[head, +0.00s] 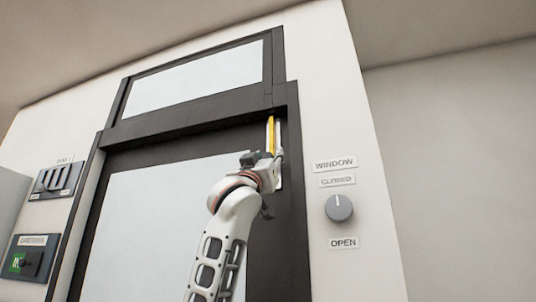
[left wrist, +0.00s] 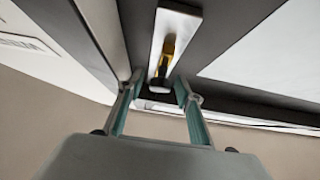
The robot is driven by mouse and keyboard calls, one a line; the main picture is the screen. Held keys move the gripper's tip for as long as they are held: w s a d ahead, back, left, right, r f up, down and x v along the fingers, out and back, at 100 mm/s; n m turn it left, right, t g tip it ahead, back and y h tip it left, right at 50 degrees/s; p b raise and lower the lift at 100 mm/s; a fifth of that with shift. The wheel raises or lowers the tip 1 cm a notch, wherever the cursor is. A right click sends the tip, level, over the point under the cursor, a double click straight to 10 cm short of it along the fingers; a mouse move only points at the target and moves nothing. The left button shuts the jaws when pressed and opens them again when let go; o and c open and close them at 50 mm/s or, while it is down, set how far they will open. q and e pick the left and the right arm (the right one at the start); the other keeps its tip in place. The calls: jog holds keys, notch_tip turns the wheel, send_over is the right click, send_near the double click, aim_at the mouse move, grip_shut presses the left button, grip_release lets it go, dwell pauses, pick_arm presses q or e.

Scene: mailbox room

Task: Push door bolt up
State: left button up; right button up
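The door bolt is a yellow bar (head: 270,134) on a white plate (head: 279,140), upright at the upper right edge of the dark-framed door. My left gripper (head: 276,158) is raised at the lower part of the bolt and hides some of it. In the left wrist view the fingers of my left gripper (left wrist: 158,84) are spread apart. The yellow and dark bolt (left wrist: 165,58) with a pale end lies between the fingertips, with the white plate (left wrist: 182,23) behind it. Contact with the fingers cannot be told. My right gripper is in neither view.
A round grey knob (head: 339,208) with WINDOW, CLOSED and OPEN labels is on the wall right of the door. A switch panel (head: 57,180) and a dark box (head: 29,257) are on the left wall. A glazed panel (head: 196,77) is above the door.

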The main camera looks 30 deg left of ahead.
aim_at(271, 136)
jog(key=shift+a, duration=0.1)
pick_arm(q)
grip_shut()
notch_tip(271, 136, up, 4)
jog(key=shift+r, duration=0.2)
jog(key=shift+s+r, duration=0.2)
jog(key=shift+r, duration=0.15)
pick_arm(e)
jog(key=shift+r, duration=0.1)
pick_arm(q)
grip_release()
jog(key=shift+w, duration=0.1)
jog(key=shift+f+h, duration=0.1)
jog(key=shift+h, duration=0.2)
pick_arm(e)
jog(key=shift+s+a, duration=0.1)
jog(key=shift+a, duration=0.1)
pick_arm(q)
jog(key=v, duration=1.2)
jog(key=shift+w, duration=0.15)
